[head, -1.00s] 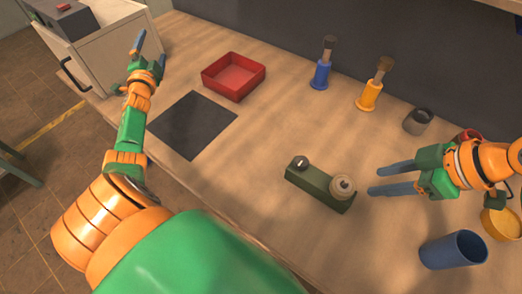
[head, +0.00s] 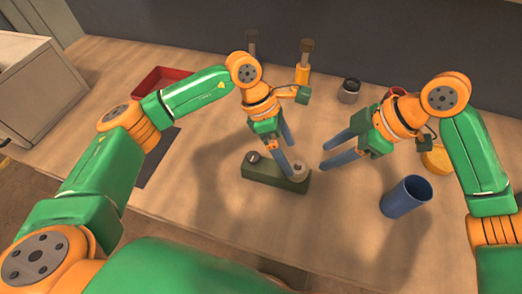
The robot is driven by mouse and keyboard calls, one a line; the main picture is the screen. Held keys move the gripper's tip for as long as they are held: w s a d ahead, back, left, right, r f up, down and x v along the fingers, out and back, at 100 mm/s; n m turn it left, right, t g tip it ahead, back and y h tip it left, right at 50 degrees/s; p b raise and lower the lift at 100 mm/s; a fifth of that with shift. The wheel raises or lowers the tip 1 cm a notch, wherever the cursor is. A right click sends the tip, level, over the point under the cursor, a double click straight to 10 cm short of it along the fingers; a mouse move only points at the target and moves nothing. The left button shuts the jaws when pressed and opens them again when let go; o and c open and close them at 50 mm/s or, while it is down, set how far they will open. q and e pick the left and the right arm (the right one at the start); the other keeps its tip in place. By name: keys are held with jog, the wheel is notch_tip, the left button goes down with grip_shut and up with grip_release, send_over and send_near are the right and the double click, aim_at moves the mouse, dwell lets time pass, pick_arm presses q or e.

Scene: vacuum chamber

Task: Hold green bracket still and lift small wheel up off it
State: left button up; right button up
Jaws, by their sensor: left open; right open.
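The green bracket (head: 268,175) lies on the table, a long block with a dark round peg (head: 253,157) at its left end. The small wheel (head: 300,168), pale and round, sits on its right end, partly hidden by my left gripper. My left gripper (head: 289,161) is open above the bracket's right half, one fingertip in front of the block beside the wheel, the other behind. I cannot tell whether it touches either. My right gripper (head: 322,157) is open and empty, right of the wheel, its fingers pointing left towards it.
A blue cup (head: 405,198) stands right of the bracket, below my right gripper. A yellow dish (head: 437,160), red container (head: 397,92), grey cup (head: 349,91) and yellow-handled tool (head: 302,72) are behind. A red tray (head: 158,80) and dark mat (head: 156,160) are left, partly covered by my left arm.

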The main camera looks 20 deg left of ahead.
pick_arm(q)
jog(key=a+f+y, duration=0.1)
jog(key=a, duration=0.1)
jog(key=a+m+y, duration=0.1)
jog(key=a+y, duration=0.1)
jog(key=s+a+f+m+y, duration=0.1)
jog(key=y, duration=0.1)
jog(key=shift+a+f+t, duration=0.3)
jog(key=shift+a, duration=0.1)
notch_tip(320, 180, down, 7)
jog(key=shift+r, duration=0.1)
grip_shut()
pick_arm(e)
jog(key=shift+a, duration=0.1)
jog(key=o, duration=0.7)
pick_arm(q)
jog(key=shift+w, duration=0.1)
pick_arm(e)
jog(key=shift+o, duration=0.5)
jog(key=shift+f, duration=0.15)
pick_arm(q)
jog(key=shift+r, duration=0.1)
pick_arm(e)
jog(key=m+t+y, duration=0.5)
jog(key=y, duration=0.2)
send_near(304, 171)
jog(key=shift+n, duration=0.3)
jog(key=x, duration=1.2)
grip_shut()
jog(key=shift+r, duration=3.35)
